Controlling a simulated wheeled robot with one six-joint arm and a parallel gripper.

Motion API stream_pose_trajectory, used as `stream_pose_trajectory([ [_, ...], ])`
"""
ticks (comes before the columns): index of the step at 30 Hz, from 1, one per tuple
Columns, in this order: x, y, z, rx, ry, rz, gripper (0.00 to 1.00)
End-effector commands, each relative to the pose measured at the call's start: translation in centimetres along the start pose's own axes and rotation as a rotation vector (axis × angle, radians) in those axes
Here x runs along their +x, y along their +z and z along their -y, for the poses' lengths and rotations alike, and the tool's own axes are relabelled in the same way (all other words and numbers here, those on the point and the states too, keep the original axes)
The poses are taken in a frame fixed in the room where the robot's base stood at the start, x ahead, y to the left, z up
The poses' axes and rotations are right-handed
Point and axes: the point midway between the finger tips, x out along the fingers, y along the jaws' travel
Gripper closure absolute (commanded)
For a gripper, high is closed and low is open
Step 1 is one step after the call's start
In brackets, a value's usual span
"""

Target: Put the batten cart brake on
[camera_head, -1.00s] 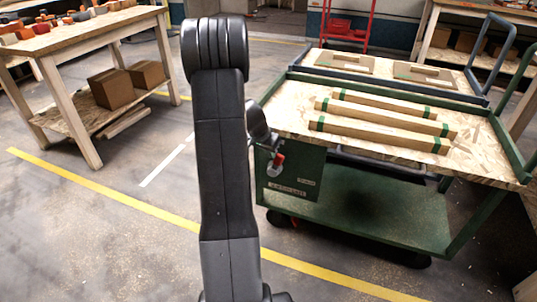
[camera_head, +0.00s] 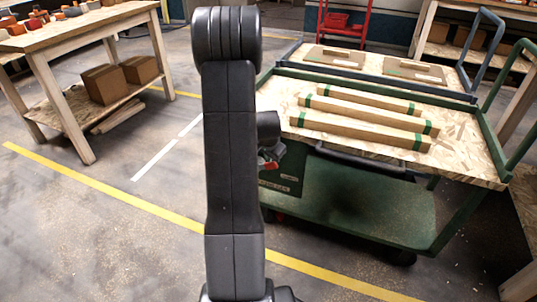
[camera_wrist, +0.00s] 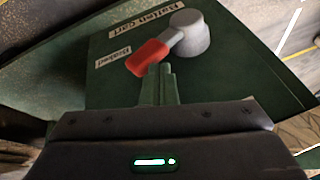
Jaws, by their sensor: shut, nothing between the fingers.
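The batten cart (camera_head: 375,205) is green, on the right in the head view. Its dark green side panel fills much of the wrist view (camera_wrist: 215,85). A brake lever with a grey round hub (camera_wrist: 190,35) and a red handle (camera_wrist: 148,57) is on that panel. The handle points down-left, its end close beside a label that seems to read "Braked" (camera_wrist: 113,57). A "Batten Cart" label (camera_wrist: 140,24) is above. My gripper (camera_wrist: 158,70) is shut and empty, its fingertips at the handle's lower edge; I cannot tell if they touch. My arm partly hides the panel in the head view.
Several green-ended battens (camera_head: 365,118) lie on the cart's top. A second cart with a blue handle (camera_head: 485,50) stands behind. A wooden workbench (camera_head: 90,40) with boxes below is at left. Open floor with a yellow line (camera_head: 110,200) lies between.

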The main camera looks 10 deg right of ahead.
Motion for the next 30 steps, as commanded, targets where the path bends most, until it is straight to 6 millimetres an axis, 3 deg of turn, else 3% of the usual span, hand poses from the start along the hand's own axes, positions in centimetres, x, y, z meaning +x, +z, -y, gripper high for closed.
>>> stream_pose_trajectory([
  [12, 2.3, 0.4, -2.4, 0.001, 0.001, 0.0, 1.0],
  [30, 4.0, 0.9, -3.9, 0.002, 0.005, 0.005, 1.0],
])
